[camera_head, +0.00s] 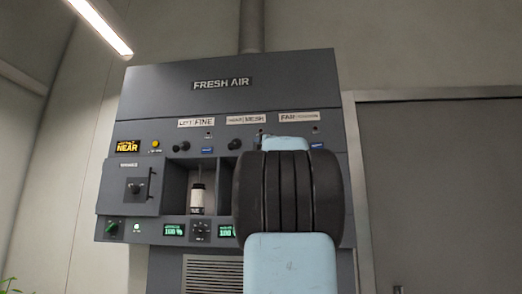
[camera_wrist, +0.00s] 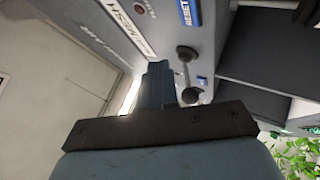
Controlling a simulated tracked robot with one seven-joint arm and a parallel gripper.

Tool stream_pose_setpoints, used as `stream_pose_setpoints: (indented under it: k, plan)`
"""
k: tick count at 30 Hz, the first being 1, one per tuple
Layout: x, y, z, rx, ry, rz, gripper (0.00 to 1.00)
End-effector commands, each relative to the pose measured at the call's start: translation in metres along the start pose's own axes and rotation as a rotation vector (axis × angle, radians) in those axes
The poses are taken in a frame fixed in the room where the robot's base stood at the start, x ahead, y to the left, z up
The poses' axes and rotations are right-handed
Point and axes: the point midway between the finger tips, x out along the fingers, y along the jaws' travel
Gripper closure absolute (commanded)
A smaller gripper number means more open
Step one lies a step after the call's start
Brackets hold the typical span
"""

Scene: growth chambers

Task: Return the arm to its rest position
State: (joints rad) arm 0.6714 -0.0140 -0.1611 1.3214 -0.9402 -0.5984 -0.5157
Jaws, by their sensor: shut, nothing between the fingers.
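My gripper (camera_wrist: 158,84) shows in the wrist view, its dark fingers together with nothing between them. It points toward the panel face, close to a dark lever or knob (camera_wrist: 188,54); I cannot tell whether they touch. In the head view my arm, with its black ribbed joint and pale blue links, rises in front of the right part of the grey FRESH AIR unit (camera_head: 222,101). The arm hides my gripper there, along with part of the unit's right side.
The unit has an open bay holding a white canister (camera_head: 198,201), beside a grey box-like door (camera_head: 133,190) with a handle. Knobs and green displays (camera_head: 174,230) line its front. A grey door (camera_head: 440,180) stands at right. Green leaves (camera_wrist: 298,158) show in the wrist view.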

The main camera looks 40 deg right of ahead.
Motion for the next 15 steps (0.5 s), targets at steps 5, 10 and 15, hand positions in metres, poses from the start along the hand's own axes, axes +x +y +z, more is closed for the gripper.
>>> stream_pose_setpoints:
  k: [5, 10, 15]
  plan:
    - [0.000, 0.000, 0.000, 0.000, 0.000, 0.000, 1.00]
    - [0.000, 0.000, -0.001, 0.004, -0.002, -0.001, 1.00]
    - [-0.012, -0.009, -0.016, 0.122, -0.055, -0.035, 1.00]
